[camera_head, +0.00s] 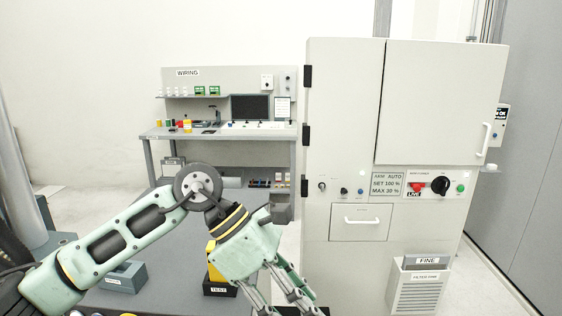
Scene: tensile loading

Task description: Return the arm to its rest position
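My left arm (120,240) comes in from the lower left, bends at a round dark joint and slopes down to the right. My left gripper (287,306) points down and right near the bottom edge, in front of the grey cabinet's left side. Its fingers look spread, with nothing visible between them; the tips are partly cut off by the frame edge. My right gripper is not in view.
A tall grey cabinet (440,100) with a shut door stands right of the gripper. A box labelled FINE (420,290) is at its foot. A WIRING bench (225,131) stands behind. A yellow item (215,270) and a grey bin (125,278) sit low behind the arm.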

